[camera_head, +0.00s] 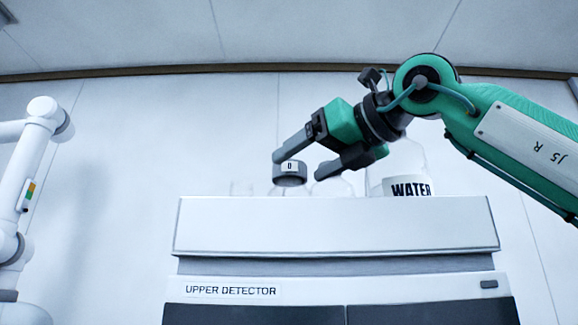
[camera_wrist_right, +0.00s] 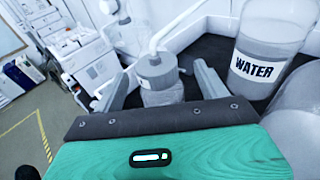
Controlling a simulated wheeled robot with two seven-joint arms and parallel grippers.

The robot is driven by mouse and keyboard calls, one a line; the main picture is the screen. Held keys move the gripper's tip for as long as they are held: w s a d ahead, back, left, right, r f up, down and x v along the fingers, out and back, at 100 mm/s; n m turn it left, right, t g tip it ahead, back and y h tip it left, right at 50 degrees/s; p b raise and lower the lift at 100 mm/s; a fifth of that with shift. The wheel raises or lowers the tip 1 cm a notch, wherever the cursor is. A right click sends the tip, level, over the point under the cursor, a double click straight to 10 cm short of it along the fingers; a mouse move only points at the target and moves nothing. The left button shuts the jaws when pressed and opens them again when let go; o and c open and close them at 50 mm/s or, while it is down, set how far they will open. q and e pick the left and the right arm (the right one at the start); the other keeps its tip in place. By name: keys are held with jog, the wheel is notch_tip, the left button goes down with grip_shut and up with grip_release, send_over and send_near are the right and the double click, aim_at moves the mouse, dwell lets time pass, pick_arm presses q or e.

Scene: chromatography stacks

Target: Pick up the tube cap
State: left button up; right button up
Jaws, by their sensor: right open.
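The tube cap (camera_head: 290,173) is a dark grey round cap with a small white label in the head view. In the wrist view the right gripper's fingers (camera_wrist_right: 160,72) stand on either side of the cap, with gaps showing. My left gripper is not in view.
A clear bottle labelled WATER (camera_head: 410,188) stands right of the cap; it also shows in the wrist view (camera_wrist_right: 262,65). Faint clear glassware stands around the cap. The upper detector (camera_head: 335,225) has a raised white front edge. A white jointed arm (camera_head: 28,160) is far left.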

aim_at(286, 167)
jog(key=shift+w+a+r+p, duration=0.45)
jog(key=shift+a+p, duration=0.3)
jog(key=shift+p, duration=0.35)
jog(key=p+x, duration=0.1)
jog(key=x, duration=0.2)
jog(key=shift+w+a+f, duration=0.15)
jog(key=shift+w, duration=0.05)
jog(key=shift+s, duration=0.15)
jog(key=shift+c, duration=1)
jog(key=c, duration=0.9)
jog(key=shift+o, duration=0.2)
